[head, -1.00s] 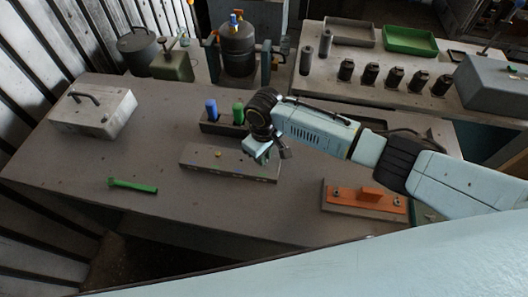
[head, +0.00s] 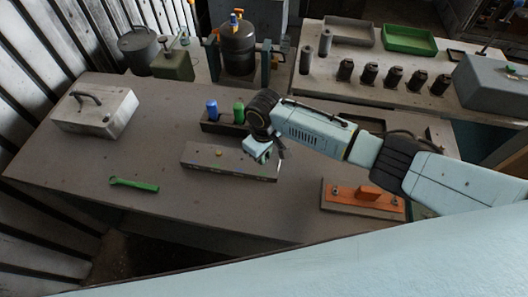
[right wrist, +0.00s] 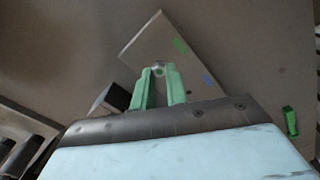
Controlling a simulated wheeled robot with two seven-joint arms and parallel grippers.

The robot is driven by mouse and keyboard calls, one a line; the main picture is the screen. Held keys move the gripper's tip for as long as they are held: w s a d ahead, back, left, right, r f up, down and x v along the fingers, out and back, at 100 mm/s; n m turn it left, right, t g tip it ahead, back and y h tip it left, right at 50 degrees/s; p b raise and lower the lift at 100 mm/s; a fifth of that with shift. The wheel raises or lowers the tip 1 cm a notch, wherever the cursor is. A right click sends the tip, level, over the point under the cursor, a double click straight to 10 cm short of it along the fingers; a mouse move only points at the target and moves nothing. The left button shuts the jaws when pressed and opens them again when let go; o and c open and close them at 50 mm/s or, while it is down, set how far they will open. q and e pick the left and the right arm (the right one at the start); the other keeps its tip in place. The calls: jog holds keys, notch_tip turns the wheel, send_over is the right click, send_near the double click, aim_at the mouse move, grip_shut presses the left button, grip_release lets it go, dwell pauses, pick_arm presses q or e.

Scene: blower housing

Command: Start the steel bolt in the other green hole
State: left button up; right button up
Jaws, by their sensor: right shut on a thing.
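The grey block (head: 205,160) lies on the table, with a yellowish bolt head (head: 218,153) on its top. My right gripper (head: 266,156) is above the block's right end. In the right wrist view its pale green fingers (right wrist: 159,82) are shut on a small shiny steel bolt (right wrist: 158,69). The block (right wrist: 150,45) lies beyond the fingertips, with a green mark (right wrist: 180,45) and a blue mark (right wrist: 207,80). The holes are too small or hidden to make out, and I cannot tell whether the bolt touches the block. My left gripper is not in view.
A dark holder (head: 216,127) with a blue and a green handle stands close behind the block. A green wrench (head: 134,184) lies to the left. An orange fixture (head: 366,199) is to the right, and a grey metal case (head: 95,110) is at the far left. The table's front middle is clear.

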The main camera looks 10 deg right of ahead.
jog(key=shift+f, duration=0.15)
jog(key=shift+c, duration=0.2)
jog(key=shift+f, duration=0.1)
dwell(0.3)
jog(key=o, duration=1.3)
notch_tip(320, 180, up, 3)
jog(key=p, duration=0.3)
jog(key=shift+p, duration=0.3)
jog(key=shift+r, duration=2.5)
